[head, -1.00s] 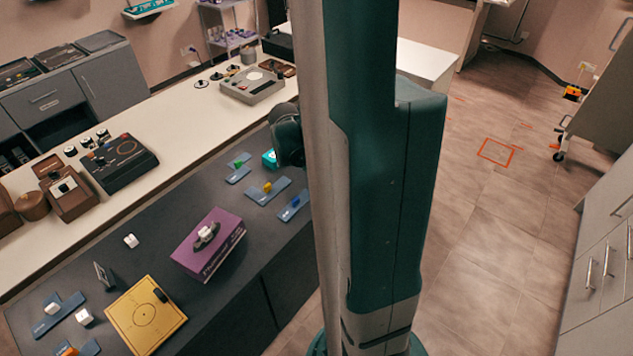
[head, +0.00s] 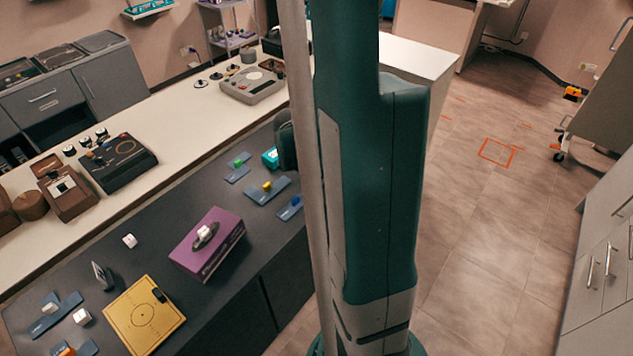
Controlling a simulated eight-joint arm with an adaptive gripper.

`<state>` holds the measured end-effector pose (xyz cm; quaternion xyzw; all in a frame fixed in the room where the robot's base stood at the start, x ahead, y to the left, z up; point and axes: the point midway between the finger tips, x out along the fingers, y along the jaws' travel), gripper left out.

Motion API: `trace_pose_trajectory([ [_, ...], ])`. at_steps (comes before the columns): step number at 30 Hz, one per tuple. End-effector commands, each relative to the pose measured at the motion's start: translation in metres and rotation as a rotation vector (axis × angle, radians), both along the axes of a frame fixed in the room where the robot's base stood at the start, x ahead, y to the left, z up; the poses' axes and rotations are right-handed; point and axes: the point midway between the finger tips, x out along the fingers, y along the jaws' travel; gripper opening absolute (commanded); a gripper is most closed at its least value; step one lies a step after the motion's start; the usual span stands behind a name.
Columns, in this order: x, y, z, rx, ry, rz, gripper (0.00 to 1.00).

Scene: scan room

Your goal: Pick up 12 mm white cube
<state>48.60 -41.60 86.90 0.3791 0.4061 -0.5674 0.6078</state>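Several small white cubes show in the head view, and I cannot tell which one is 12 mm. One white cube (head: 130,240) lies alone on the dark grey counter (head: 118,262). Another white cube (head: 82,316) lies left of the yellow board. A third white cube (head: 50,308) sits on a blue-grey plate at the far left. A further white piece (head: 204,232) sits in a dark ring on top of the purple box. My gripper is not in view; only my arm's links and a dark rounded part beside them show.
The purple box (head: 214,254) and yellow board (head: 128,322) stand on the counter, with a small dark upright plate (head: 102,276) nearby. Blue-grey plates with coloured pieces (head: 267,187) lie toward the back. A turntable-like device (head: 118,160) stands on the white worktop. Open floor lies right.

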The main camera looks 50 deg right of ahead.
Motion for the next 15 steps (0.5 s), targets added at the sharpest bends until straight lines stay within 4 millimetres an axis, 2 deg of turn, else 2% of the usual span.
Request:
trace_pose_trajectory([
  [6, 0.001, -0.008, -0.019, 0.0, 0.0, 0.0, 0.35],
  [15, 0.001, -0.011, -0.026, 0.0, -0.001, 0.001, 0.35],
])
